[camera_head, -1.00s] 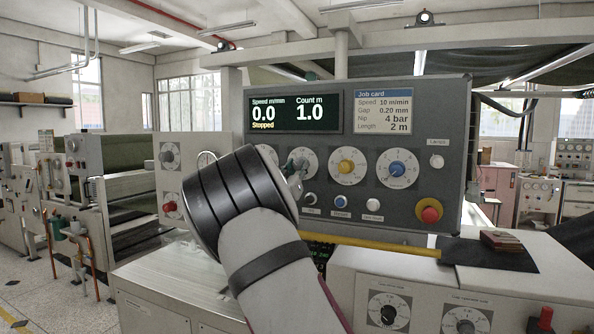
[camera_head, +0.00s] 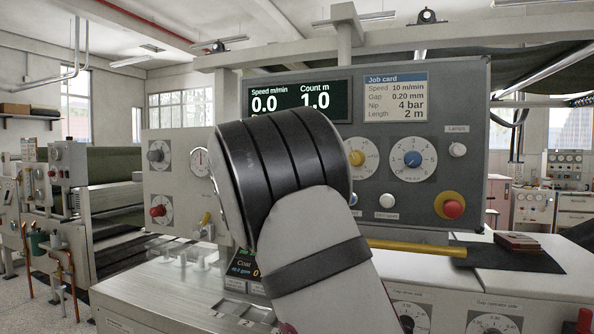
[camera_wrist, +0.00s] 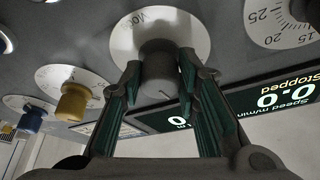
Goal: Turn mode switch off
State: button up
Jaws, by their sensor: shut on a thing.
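The mode switch (camera_wrist: 156,62) is a dark grey knob on a round white dial (camera_wrist: 190,30) whose label begins "Mo", seen upside down in the wrist view. My gripper (camera_wrist: 160,70) has one green-padded finger on each side of the knob and is shut on it. The knob's pointer setting cannot be read. In the head view my arm covers the knob and the gripper. The panel's display (camera_head: 263,86) reads speed 0.0 and count 1.0; "Stopped" shows in the wrist view.
Beside the switch are a yellow knob (camera_head: 356,158) and a blue knob (camera_head: 412,159). A red stop button (camera_head: 452,209) sits lower right. A job card (camera_head: 395,98) is above. A yellow bar (camera_head: 415,249) runs below the panel.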

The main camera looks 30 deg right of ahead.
jog(key=shift+m+b, duration=0.3)
jog(key=shift+m, duration=0.3)
jog(key=o, duration=1.2)
jog(key=v, duration=1.2)
jog(key=shift+w, duration=0.1)
